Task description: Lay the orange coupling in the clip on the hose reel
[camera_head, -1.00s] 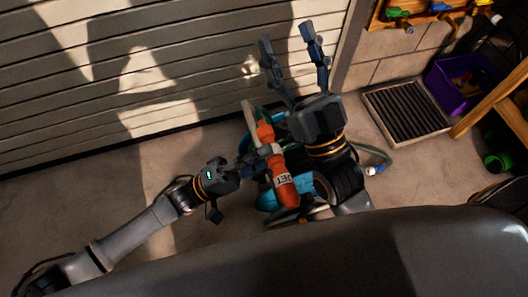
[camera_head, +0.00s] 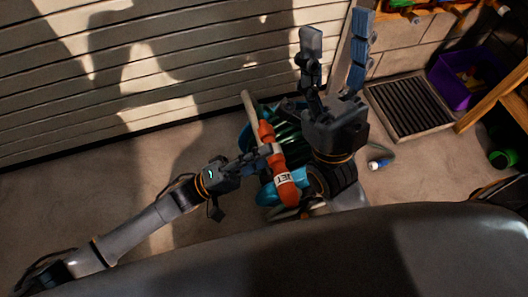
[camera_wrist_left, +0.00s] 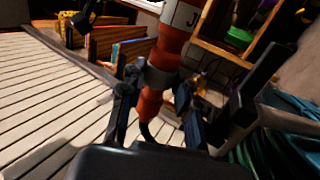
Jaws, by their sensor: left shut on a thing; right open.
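The orange coupling (camera_head: 280,168) has a white band with dark lettering. It also shows in the left wrist view (camera_wrist_left: 168,62), standing between the fingers. My left gripper (camera_head: 268,156) is shut on it, in front of the hose reel. The fingers also show in the left wrist view (camera_wrist_left: 160,112). The hose reel (camera_head: 270,195) is a blue-green body with dark green hose, largely hidden behind the coupling and my arms. I cannot make out the clip. My right gripper (camera_head: 338,65) is open and empty, its fingers pointing up, to the right of the reel.
A slatted shutter (camera_head: 130,80) fills the back left. A dark grated mat (camera_head: 408,108) and a purple bin (camera_head: 462,80) lie to the right. A blue-and-white hose end (camera_head: 378,164) rests on the floor. The floor at left is clear.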

